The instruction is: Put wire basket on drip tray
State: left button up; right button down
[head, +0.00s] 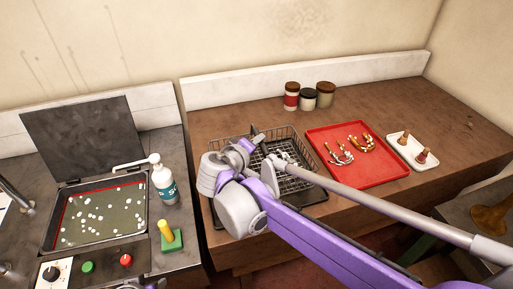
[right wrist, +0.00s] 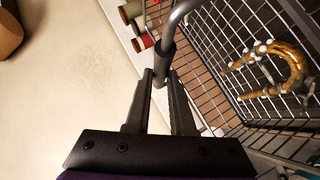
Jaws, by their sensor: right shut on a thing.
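The wire basket (head: 302,153) is over the wooden bench in the head view, partly hidden by my right arm. It fills the right side of the right wrist view (right wrist: 225,75), with a curved brass piece (right wrist: 292,65) bearing white bits inside. My right gripper (head: 257,134) is shut on the basket's grey handle (right wrist: 168,48), which passes between its fingertips (right wrist: 160,82). The dark drip tray (head: 315,196) shows below the basket's near side. Whether the basket touches it is hidden.
A red tray (head: 320,138) with brass pieces lies just right of the basket. Left are an open-lidded tank (head: 65,245) and a white bottle (head: 164,182). The bench's back right is clear.

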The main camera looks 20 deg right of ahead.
jog(key=shift+f, duration=0.75)
jog(key=shift+f, duration=0.2)
jog(key=c, duration=0.8)
grip_release()
jog(key=shift+o, duration=0.2)
jog(key=shift+r, duration=0.1)
